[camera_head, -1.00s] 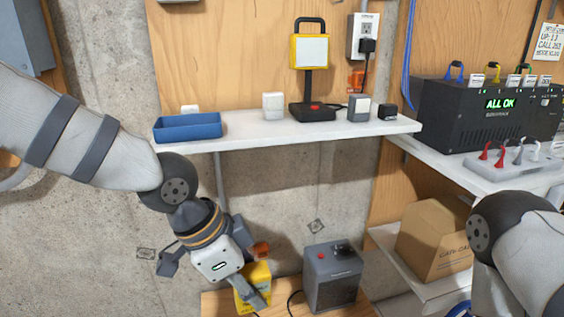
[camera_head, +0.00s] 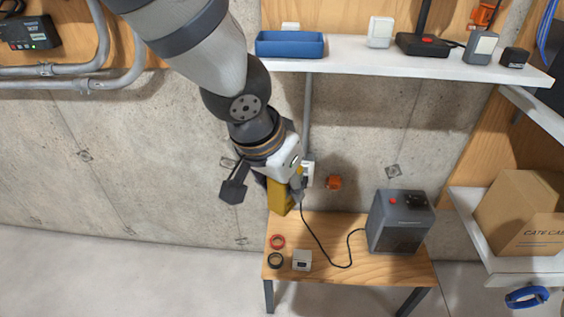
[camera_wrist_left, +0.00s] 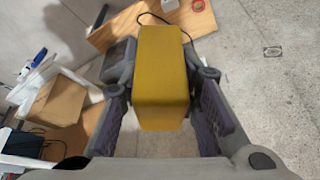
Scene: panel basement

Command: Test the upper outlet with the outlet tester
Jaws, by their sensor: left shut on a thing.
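My left gripper (camera_head: 264,190) is shut on the yellow outlet tester (camera_head: 280,197) and holds it over the back left part of the low wooden table, near the concrete wall. In the left wrist view the tester (camera_wrist_left: 162,80) sits between the two fingers as a plain yellow block; its prongs cannot be made out. A pale outlet box (camera_head: 308,170) with a dark plug is on the wall just right of the gripper, partly hidden by it. The upper outlet is outside the current head view. My right gripper is not in view.
The low table (camera_head: 345,262) bears a grey heater (camera_head: 400,222), a cord, tape rolls (camera_head: 276,241) and a small grey box (camera_head: 301,260). A white shelf (camera_head: 350,55) overhead holds a blue tray (camera_head: 290,44) and small devices. A cardboard box (camera_head: 515,215) stands right.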

